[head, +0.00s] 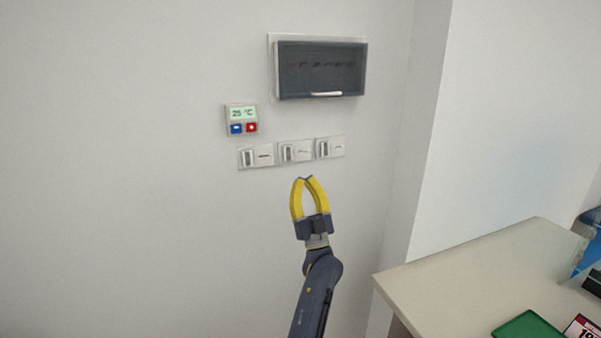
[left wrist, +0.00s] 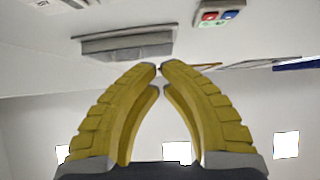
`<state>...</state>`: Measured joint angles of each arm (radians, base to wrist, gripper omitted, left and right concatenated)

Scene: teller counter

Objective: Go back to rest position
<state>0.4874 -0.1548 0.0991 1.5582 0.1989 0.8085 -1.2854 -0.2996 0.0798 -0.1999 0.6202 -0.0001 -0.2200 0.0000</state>
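My left gripper (head: 305,180) has yellow fingers and points up in front of the white wall, just below the row of switches. Its fingertips also show in the left wrist view (left wrist: 160,67). They meet or nearly meet, and nothing is held between them. The right gripper is in neither view.
On the wall are a thermostat (head: 241,119) reading 25 °C, several switch plates (head: 296,151), and a dark-covered box (head: 321,70). A counter (head: 470,275) stands at the lower right with a green tray (head: 528,327). The wall area at left is bare.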

